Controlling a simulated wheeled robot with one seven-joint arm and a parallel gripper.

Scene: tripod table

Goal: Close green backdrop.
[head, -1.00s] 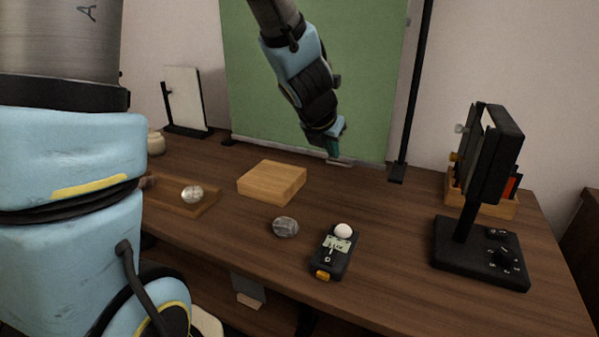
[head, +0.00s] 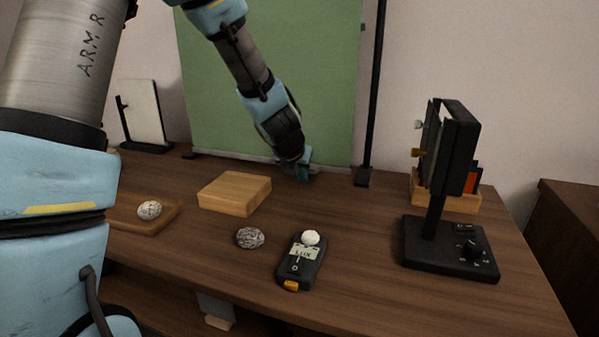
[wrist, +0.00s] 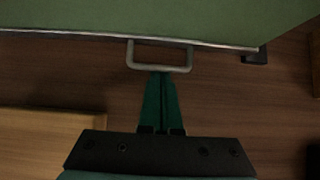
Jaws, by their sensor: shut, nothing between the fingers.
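The green backdrop (head: 270,80) hangs at the back of the table, pulled down almost to the tabletop between dark upright posts. Its pale bottom bar shows in the wrist view (wrist: 215,44), with a metal loop handle (wrist: 160,68) at its middle. My gripper (head: 303,175) is low over the table in front of the bar. In the wrist view its green fingers (wrist: 160,76) are together, with their tips at the near side of the handle. Nothing shows between them. Whether the tips touch the handle or sit inside the loop I cannot tell.
A wooden block (head: 235,193) lies left of my gripper. A light meter (head: 302,262) and a grey stone (head: 250,238) are nearer the front. A black lamp panel on a stand (head: 450,248) is at the right. Bare table lies between meter and backdrop.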

